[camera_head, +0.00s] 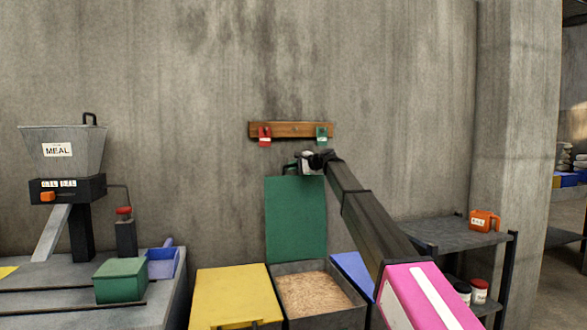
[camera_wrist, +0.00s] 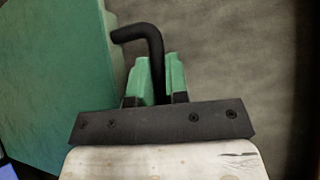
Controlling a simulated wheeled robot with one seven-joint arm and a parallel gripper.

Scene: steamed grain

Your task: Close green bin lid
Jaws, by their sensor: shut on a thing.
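The green bin lid (camera_head: 296,222) stands upright and open behind a bin filled with brown grain (camera_head: 309,293). In the wrist view the green lid (camera_wrist: 55,85) fills the left side. My gripper (camera_head: 305,166) is at the lid's top edge. In the wrist view its green-tipped fingers (camera_wrist: 160,82) are shut on the black lid handle (camera_wrist: 152,40), a bent bar that passes between them.
A closed yellow bin lid (camera_head: 235,295) is left of the open bin, and a blue lid (camera_head: 355,271) is on its right, partly behind my arm. A wooden rack (camera_head: 292,130) with red and green clips is on the wall just above my gripper. A grey shelf (camera_head: 450,236) stands right.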

